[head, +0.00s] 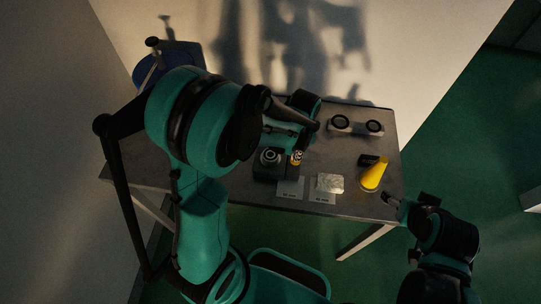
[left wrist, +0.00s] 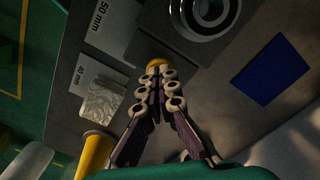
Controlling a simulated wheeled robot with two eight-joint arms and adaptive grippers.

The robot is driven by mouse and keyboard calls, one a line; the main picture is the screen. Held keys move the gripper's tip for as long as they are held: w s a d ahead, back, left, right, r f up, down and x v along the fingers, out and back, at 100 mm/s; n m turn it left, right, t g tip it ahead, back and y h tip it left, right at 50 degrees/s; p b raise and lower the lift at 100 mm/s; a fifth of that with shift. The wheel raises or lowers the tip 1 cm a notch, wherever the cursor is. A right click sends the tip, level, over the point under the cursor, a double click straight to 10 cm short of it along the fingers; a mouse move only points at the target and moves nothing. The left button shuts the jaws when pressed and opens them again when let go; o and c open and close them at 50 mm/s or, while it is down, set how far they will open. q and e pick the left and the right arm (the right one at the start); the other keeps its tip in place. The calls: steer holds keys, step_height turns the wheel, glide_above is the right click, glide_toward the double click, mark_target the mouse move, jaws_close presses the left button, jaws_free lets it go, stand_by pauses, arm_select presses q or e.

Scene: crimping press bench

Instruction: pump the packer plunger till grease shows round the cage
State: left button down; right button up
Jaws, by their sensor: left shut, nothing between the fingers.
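The dark packer block (head: 268,172) sits mid-bench with a round metal bearing ring (head: 269,156) on it, which also shows at the top of the left wrist view (left wrist: 207,12). A small yellow round piece (head: 296,160) stands at its right side; I cannot tell whether it is the plunger. My left gripper (left wrist: 158,78) is shut and empty, its fingertips close in front of the yellow piece (left wrist: 156,63), which they partly hide. Contact cannot be told. No grease can be made out. My right gripper (head: 392,201) hangs by the bench's right edge, its jaws unclear.
On the grey bench (head: 230,190) lie a 50 mm card (head: 290,187), a 40 mm card (head: 322,198) and a crumpled pale cloth (head: 330,182). A stand with two black rings (head: 355,128) is behind. A blue bin (head: 150,72) is back left.

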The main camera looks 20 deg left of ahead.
arm_select(q)
steer(key=shift+r+p, duration=1.1)
steer(key=shift+r, duration=0.25)
steer(key=shift+r, duration=0.1)
steer(key=s+a+r+n+t+b, duration=0.4)
steer(key=s+r+n+t+b, duration=0.1)
steer(key=s, duration=0.5)
steer(key=r+t+b, duration=0.1)
steer(key=t+b, duration=0.1)
steer(key=b, duration=0.1)
steer(key=shift+s+a+r+n, duration=0.15)
steer(key=shift+a+r+n, duration=0.05)
steer(key=shift+a+n, duration=0.2)
